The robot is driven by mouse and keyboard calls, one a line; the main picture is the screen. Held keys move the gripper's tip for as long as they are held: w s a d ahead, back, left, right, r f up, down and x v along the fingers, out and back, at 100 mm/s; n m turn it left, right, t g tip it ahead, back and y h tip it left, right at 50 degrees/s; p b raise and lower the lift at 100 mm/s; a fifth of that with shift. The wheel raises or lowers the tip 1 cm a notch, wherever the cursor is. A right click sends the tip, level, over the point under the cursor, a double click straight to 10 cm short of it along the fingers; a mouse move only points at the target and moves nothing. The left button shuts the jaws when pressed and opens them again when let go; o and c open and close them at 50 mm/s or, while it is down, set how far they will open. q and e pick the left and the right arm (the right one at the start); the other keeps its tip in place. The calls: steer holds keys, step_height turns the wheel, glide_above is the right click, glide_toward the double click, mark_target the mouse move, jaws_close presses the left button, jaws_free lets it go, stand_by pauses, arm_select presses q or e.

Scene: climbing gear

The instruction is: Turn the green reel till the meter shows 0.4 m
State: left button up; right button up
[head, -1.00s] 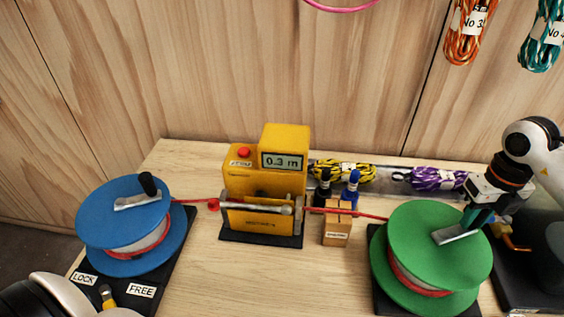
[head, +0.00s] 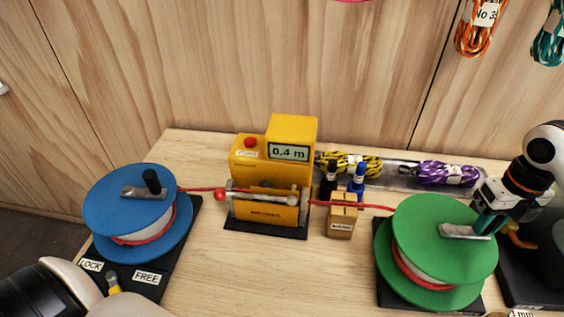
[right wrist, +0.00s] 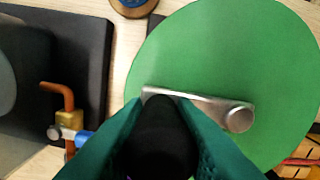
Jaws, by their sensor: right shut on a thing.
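The green reel (head: 425,220) stands at the right with red rope on its drum, and its top also fills much of the right wrist view (right wrist: 220,60). My right gripper (head: 484,224) is shut on the dark crank handle (right wrist: 162,140) at the end of the reel's metal crank arm (head: 458,231). The yellow meter (head: 290,133) stands in the middle, and its display (head: 288,152) reads 0.4 m. Red rope (head: 340,203) runs from the green reel through the meter to the blue reel (head: 125,200). My left gripper's fingers are not visible.
A small wooden box (head: 342,220) and two marker-like bottles (head: 357,180) stand right of the meter. Yellow (head: 350,163) and purple (head: 447,173) rope bundles lie behind.

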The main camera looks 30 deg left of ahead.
steer(key=shift+s+f, duration=0.1)
steer(key=shift+s, duration=0.05)
stand_by(0.8)
steer(key=shift+s+d, duration=0.2)
steer(key=shift+s, duration=0.65)
steer(key=o, duration=1)
steer(key=shift+o, duration=0.2)
step_height(320, 180, up, 12)
steer(key=b, duration=0.2)
